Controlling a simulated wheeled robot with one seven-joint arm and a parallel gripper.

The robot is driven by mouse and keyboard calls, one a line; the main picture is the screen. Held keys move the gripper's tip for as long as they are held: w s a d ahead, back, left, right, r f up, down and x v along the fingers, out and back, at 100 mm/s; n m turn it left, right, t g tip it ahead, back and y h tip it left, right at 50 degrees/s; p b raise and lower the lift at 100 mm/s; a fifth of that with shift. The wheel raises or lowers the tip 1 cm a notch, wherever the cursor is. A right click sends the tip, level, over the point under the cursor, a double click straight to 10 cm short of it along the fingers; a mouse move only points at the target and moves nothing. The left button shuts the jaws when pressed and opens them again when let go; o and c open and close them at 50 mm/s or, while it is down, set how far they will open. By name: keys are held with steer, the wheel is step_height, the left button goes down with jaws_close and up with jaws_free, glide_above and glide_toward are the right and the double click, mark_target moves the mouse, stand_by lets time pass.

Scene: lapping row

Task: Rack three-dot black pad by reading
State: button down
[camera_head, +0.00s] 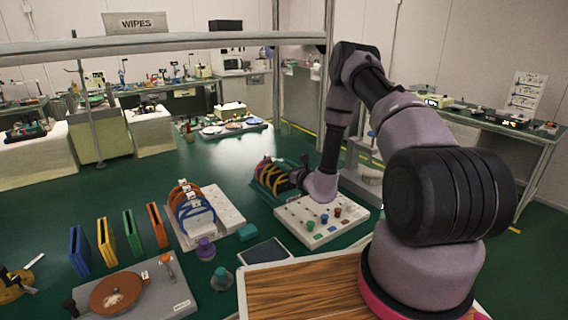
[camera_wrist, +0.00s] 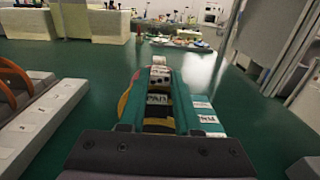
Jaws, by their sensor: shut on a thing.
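My gripper (camera_head: 292,174) reaches down at the teal holder (camera_wrist: 133,97), which stands on the green surface right of centre in the head view. The holder has several round-edged pads in it, with yellow and red edges (camera_head: 264,170) at its left end. In the wrist view, a dark pad (camera_wrist: 158,112) with white labels lies between the holder's walls, just in front of my gripper. My gripper is shut on a pad that looks black. Its fingertips are mostly hidden. A label (camera_wrist: 159,76) with dark dots shows farther back, too small to count surely.
A white rack (camera_head: 222,208) with orange and blue arched pads stands left of the holder. A white board (camera_head: 290,217) with coloured knobs lies in front. Upright coloured slabs (camera_head: 106,240), a lapping machine (camera_head: 170,292) and a dark tablet (camera_head: 265,252) are nearer.

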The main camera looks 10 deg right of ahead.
steer(key=shift+f, duration=0.15)
steer(key=c, duration=0.5)
jaws_free()
steer(key=shift+c, duration=0.2)
steer(key=shift+s+f, duration=0.1)
steer(key=shift+s+d+f, duration=0.1)
steer(key=shift+s, duration=0.15)
steer(key=v, duration=1)
steer(key=shift+r, duration=0.2)
